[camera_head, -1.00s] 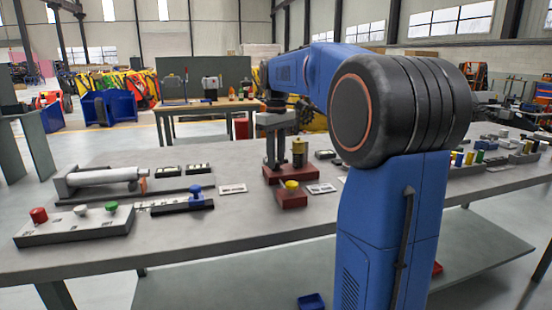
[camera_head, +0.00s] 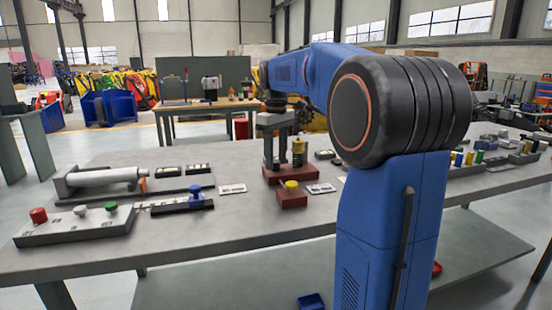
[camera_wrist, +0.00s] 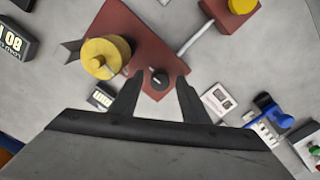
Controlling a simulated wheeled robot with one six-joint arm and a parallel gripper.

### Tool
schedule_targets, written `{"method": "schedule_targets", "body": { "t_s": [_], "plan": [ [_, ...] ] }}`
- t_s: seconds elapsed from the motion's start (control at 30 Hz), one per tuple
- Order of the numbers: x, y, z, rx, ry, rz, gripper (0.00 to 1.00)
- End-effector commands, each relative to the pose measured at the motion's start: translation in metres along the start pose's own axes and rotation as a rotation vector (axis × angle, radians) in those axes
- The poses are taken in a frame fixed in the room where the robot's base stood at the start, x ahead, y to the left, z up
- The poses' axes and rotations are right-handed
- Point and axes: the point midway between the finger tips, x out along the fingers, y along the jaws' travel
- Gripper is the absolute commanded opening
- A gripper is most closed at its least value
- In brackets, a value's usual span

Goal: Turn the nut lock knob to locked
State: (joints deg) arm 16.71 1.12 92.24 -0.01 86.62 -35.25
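A small black knob (camera_wrist: 160,80) with a pale mark on top sits on a dark red base plate (camera_wrist: 118,24) in the wrist view. A yellow brass-like cylinder (camera_wrist: 103,57) stands on the same plate, to the left of the knob. My gripper (camera_wrist: 159,79) is open, with one finger on each side of the knob and visible gaps between. In the head view my gripper (camera_head: 275,166) points down at the red plate (camera_head: 290,176), next to the brass cylinder (camera_head: 299,152). The knob is not clearly visible there. No lock marking can be read.
A red block with a yellow button (camera_head: 291,185) stands in front of the plate. White label cards (camera_head: 232,188) lie nearby. A blue-handled slider (camera_head: 195,197), a grey cylinder fixture (camera_head: 105,177) and a panel with coloured knobs (camera_head: 75,227) are to the left.

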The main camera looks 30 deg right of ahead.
Motion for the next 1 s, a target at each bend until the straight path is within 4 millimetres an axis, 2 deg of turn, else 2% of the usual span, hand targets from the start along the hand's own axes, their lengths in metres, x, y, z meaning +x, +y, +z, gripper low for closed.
{"method": "schedule_targets", "body": {
  "t_s": [0.17, 0.27, 0.8, 1.0],
  "plan": [
    [-0.004, 0.0, 0.0, 0.0, 0.0, 0.0, 0.42],
    [-0.014, 0.0, -0.001, 0.0, 0.002, 0.001, 0.42],
    [-0.119, 0.001, -0.001, 0.0, 0.002, 0.002, 0.42],
    [-0.152, 0.001, -0.001, 0.0, 0.001, 0.001, 0.42]
  ]
}}
